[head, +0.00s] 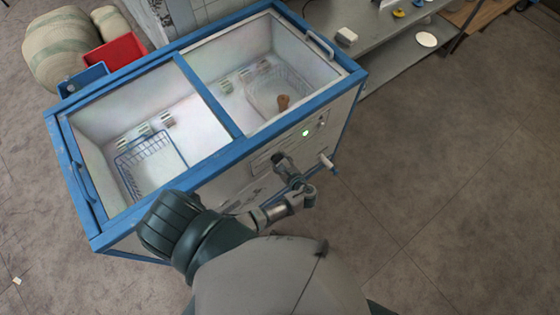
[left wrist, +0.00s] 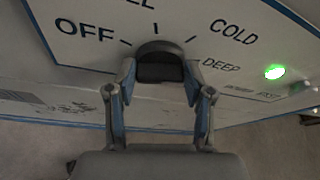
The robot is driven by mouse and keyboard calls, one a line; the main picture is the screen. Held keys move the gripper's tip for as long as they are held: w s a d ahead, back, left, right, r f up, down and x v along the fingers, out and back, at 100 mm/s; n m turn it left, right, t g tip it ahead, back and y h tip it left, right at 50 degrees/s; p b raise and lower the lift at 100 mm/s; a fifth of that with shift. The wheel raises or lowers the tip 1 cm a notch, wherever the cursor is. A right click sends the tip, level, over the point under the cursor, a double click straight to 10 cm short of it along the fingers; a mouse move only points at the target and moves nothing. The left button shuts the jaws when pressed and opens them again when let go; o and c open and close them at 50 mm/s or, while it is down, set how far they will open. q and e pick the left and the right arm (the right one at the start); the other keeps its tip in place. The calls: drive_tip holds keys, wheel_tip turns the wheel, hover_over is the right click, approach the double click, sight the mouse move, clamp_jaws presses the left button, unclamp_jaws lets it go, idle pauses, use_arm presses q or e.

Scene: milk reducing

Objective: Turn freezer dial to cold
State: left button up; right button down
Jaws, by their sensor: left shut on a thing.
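The chest freezer (head: 150,222) stands in front of me, with a blue frame and white walls. Its control panel in the left wrist view carries the words OFF, COLD and DEEP around a dark dial (left wrist: 160,66). My left gripper (left wrist: 160,88) is shut on the dial, with one finger on each side. In the head view my left gripper (head: 283,165) reaches the freezer's front panel and hides the dial. The dial's pointer cannot be made out. My right gripper does not show in either view.
A green light (left wrist: 274,72) glows on the panel right of the dial. Wire baskets (head: 150,158) sit inside the freezer, one with a brown item (head: 283,102). A grey shelf unit (head: 400,58) stands at the upper right. The floor at right is clear.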

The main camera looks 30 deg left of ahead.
use_arm(q)
drive_tip(key=shift+a+n+t, duration=0.1)
drive_tip(key=shift+n+t, duration=0.2)
drive_tip(key=shift+n, duration=0.4)
drive_tip(key=shift+s+f+n+t+b, duration=0.15)
drive_tip(key=shift+n+t+b, duration=0.25)
drive_tip(key=shift+n+t, duration=0.4)
drive_tip(key=shift+a+f+n+t+b, duration=0.15)
drive_tip(key=shift+n+t+b, duration=0.45)
drive_tip(key=shift+n+b, duration=0.55)
drive_tip(key=shift+n, duration=0.25)
drive_tip(key=shift+n+t+b, duration=0.3)
drive_tip(key=shift+t+b, duration=0.1)
drive_tip(key=shift+b, duration=0.1)
drive_tip(key=shift+n, duration=0.3)
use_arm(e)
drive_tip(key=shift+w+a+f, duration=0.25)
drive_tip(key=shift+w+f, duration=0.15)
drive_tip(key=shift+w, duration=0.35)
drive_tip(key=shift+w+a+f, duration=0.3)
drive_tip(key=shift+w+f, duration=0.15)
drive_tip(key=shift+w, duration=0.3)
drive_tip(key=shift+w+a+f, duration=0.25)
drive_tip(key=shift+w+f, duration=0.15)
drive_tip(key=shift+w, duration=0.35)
